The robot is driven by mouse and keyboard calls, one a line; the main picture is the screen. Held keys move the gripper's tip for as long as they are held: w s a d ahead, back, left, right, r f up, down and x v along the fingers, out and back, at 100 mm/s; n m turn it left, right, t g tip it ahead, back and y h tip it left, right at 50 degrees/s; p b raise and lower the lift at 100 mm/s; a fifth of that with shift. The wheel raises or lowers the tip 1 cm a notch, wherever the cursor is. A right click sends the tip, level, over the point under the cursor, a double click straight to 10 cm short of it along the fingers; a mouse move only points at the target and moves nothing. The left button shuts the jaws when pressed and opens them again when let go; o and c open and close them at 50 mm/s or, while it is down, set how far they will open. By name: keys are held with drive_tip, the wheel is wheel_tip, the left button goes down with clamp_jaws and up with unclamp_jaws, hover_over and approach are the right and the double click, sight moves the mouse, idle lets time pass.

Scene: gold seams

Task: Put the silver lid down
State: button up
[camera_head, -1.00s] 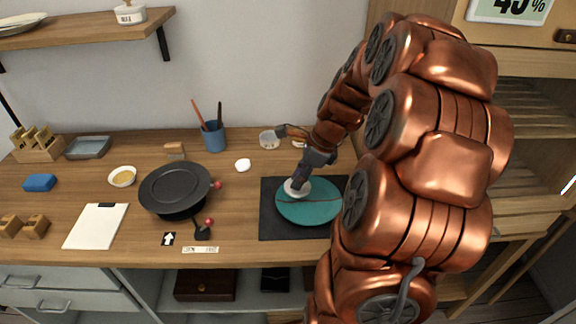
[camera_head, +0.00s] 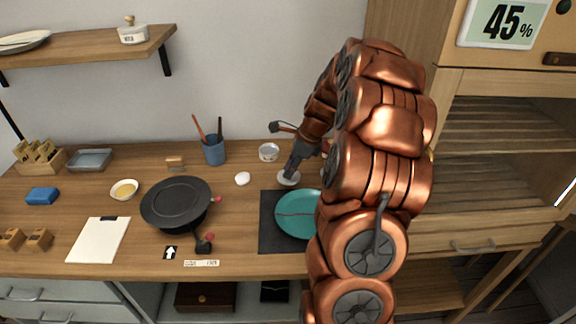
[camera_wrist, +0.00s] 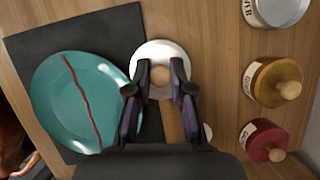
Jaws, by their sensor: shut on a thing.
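The silver lid (camera_head: 288,178) is a pale round disc with a wooden knob. My gripper (camera_head: 292,170) is above it, and in the wrist view my gripper (camera_wrist: 160,82) is shut on the knob. The lid (camera_wrist: 149,57) looks level, beside the teal plate, overlapping the edge of the dark mat and bare wood in that view. I cannot tell whether it touches the surface. A silver jar (camera_head: 269,153) without a knobbed lid stands behind it; the jar also shows at the top right of the wrist view (camera_wrist: 280,8).
The teal plate (camera_head: 296,217) with a red seam lies on the dark mat (camera_head: 268,238). Yellow (camera_wrist: 272,82) and red (camera_wrist: 262,139) lidded jars stand right of the lid in the wrist view. A white lump (camera_head: 242,179) and black pan (camera_head: 176,201) are to the left.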

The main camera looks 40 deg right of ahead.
drive_tip(key=shift+w+d+f+p, duration=0.15)
drive_tip(key=shift+w+d, duration=0.25)
drive_tip(key=shift+w, duration=0.3)
drive_tip(key=shift+w+d+p, duration=0.2)
drive_tip(key=shift+w+d, duration=0.2)
drive_tip(key=shift+w, duration=0.25)
drive_tip(key=shift+w+d+f+p, duration=0.15)
drive_tip(key=shift+w+d, duration=0.25)
drive_tip(key=shift+w, duration=0.3)
drive_tip(key=shift+f+p, duration=0.65)
drive_tip(key=shift+f, duration=1)
drive_tip(key=shift+f, duration=0.1)
drive_tip(key=o, duration=0.9)
drive_tip(key=shift+c, duration=0.2)
